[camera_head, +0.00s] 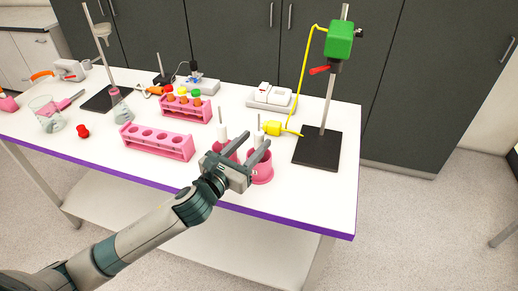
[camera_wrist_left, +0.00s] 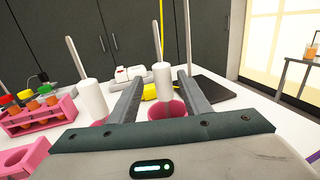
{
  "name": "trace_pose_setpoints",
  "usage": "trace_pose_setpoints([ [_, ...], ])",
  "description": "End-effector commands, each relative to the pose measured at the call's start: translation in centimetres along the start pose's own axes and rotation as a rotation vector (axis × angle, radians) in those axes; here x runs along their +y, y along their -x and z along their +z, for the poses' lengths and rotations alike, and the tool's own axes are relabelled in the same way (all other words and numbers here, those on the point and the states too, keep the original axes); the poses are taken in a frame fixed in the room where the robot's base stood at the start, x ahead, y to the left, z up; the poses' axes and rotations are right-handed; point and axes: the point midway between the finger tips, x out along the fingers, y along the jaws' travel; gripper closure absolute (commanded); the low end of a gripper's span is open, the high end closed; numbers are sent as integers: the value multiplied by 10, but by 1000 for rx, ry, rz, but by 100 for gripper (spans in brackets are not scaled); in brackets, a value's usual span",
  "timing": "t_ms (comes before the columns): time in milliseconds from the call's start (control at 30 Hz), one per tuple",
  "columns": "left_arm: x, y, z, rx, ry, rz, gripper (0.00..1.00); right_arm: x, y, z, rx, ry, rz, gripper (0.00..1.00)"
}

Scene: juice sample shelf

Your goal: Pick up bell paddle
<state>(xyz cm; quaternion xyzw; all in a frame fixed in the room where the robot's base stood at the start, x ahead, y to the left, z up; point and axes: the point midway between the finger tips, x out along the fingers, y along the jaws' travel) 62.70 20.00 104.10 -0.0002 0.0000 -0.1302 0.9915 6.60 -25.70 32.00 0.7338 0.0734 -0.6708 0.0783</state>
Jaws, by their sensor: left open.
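Two white-bodied tools with thin grey rods stand upright in pink cups near the front edge of the table. I cannot tell by shape which one is the bell paddle. The right tool (camera_head: 258,138) stands in the right pink cup (camera_head: 262,174). The left tool (camera_head: 222,133) stands in the left pink cup, partly hidden by my gripper. My left gripper (camera_head: 239,154) is open at the cups. In the left wrist view the right tool (camera_wrist_left: 162,82) shows between the open fingers (camera_wrist_left: 160,76), with no visible grip. The left tool (camera_wrist_left: 92,100) is outside the left finger.
A black-based stand (camera_head: 316,149) with a green motor (camera_head: 339,40) and yellow cable is to the right. An empty pink rack (camera_head: 157,142) and a rack of capped tubes (camera_head: 187,108) are to the left. A white device (camera_head: 271,98) sits behind.

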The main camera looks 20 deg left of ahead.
Motion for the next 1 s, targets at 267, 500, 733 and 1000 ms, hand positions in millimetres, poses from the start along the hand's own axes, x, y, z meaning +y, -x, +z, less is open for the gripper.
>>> trace_pose_setpoints([
  [267, 0, -14, 0, 1, 0, 0, 56, 0, 4, -1, 1, 0, 0, 69],
  [500, 0, -14, 0, 1, 0, 0, 56, -1, 4, -1, 2, 0, -1, 69],
  [733, -2, -27, 1, 0, 3, 0, 56, -2, 12, -2, 2, -1, -2, 69],
  [1000, -4, -58, -2, 0, 1, 1, 56, -1, 25, -3, 2, -1, -2, 69],
])
